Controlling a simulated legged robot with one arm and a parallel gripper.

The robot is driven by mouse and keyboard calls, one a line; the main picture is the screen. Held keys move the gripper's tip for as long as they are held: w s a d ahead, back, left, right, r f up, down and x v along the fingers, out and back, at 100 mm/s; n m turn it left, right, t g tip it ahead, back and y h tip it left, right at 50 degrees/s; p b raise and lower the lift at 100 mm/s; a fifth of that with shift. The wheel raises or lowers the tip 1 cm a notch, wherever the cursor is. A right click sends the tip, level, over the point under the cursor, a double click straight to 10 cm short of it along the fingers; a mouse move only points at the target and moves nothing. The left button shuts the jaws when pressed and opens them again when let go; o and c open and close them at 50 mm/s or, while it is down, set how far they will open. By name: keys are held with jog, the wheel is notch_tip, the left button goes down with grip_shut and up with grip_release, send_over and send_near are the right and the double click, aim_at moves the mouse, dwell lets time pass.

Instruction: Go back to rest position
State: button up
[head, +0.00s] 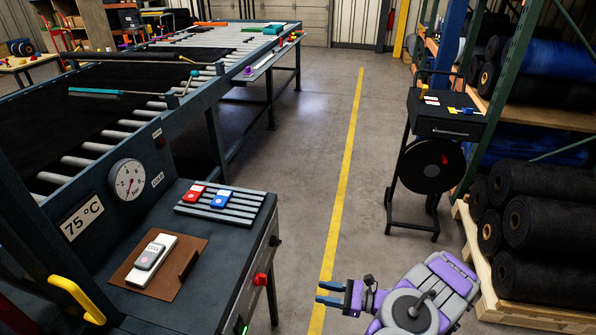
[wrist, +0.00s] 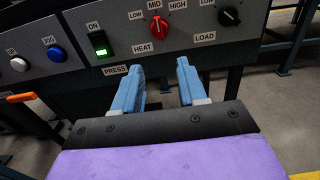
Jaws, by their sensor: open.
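My gripper (head: 331,293) is at the lower middle of the head view, to the right of the control cabinet (head: 225,255) and over the floor by the yellow line. Its blue fingers are apart with nothing between them, as the wrist view (wrist: 160,88) also shows. In the wrist view the fingers point toward the cabinet's front panel (wrist: 190,50), which carries a red heat knob (wrist: 160,24), a black load knob (wrist: 229,16) and a lit green switch (wrist: 100,43). The fingers look apart from the knobs.
The roller press (head: 130,120) stands at the left. A red item (head: 194,193) and a blue item (head: 222,199) lie on the cabinet's slatted rack. A black cart (head: 440,125) and shelves of black rolls (head: 548,215) stand at the right. The aisle floor (head: 310,150) is clear.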

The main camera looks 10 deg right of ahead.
jog(key=s+a+r+n+g, duration=0.3)
jog(key=a+r+n+g, duration=0.6)
jog(key=r, duration=0.6)
jog(key=s+a+r+n+g+h, duration=0.3)
jog(key=s+a+r+n, duration=0.3)
jog(key=s+r, duration=0.25)
jog(key=s+d+r+n+h, duration=0.1)
jog(key=s+r+n+h, duration=0.15)
jog(key=s, duration=0.25)
jog(key=s+d+r+n+h, duration=0.1)
jog(key=s+r+n+h, duration=0.1)
jog(key=s+h, duration=0.3)
jog(key=s+d+r+n+t+h, duration=0.1)
jog(key=s+d+t+h, duration=0.3)
jog(key=s+d, duration=0.7)
jog(key=shift+s+d+r+n+h, duration=0.4)
jog(key=shift+d+n+h, duration=0.25)
jog(key=shift+h, duration=0.6)
jog(key=shift+a, duration=0.1)
